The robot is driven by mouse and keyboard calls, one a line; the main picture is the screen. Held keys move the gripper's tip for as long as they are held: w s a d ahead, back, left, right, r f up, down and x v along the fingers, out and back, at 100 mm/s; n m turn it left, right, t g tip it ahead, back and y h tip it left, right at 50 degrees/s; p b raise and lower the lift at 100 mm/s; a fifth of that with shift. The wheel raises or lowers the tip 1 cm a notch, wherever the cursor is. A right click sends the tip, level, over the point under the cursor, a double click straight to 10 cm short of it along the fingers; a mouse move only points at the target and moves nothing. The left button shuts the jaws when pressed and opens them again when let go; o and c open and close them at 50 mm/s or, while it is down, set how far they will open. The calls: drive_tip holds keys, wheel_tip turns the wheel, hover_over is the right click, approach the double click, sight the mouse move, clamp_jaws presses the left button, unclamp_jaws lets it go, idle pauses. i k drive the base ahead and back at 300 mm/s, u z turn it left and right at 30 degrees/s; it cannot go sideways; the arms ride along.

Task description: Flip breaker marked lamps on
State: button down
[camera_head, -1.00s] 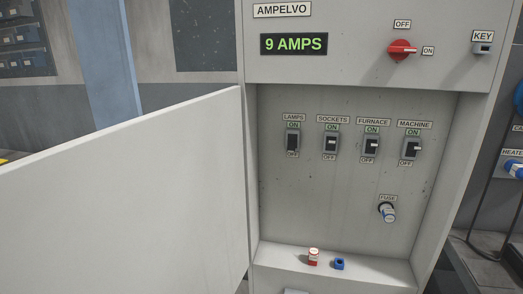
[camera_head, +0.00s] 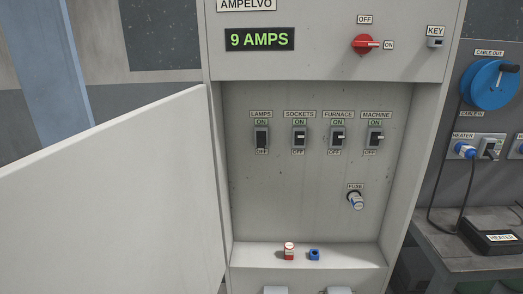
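The lamps breaker (camera_head: 261,138) is the leftmost of the breakers on the back wall of the open electrical cabinet (camera_head: 300,200). Its dark lever sits low, towards the OFF label. The sockets breaker (camera_head: 299,137), furnace breaker (camera_head: 338,137) and machine breaker (camera_head: 375,137) stand to its right, each with a light lever tip showing around mid-height. The display (camera_head: 259,39) above reads 9 AMPS. The red main switch (camera_head: 364,44) has its handle pointing right, towards ON. My gripper is not in view.
The cabinet door (camera_head: 110,210) stands open and fills the lower left. A fuse (camera_head: 356,199) is on the back wall.

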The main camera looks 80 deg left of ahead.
sight(260, 142)
drive_tip(key=i, duration=0.9)
drive_tip(key=u, duration=2.9)
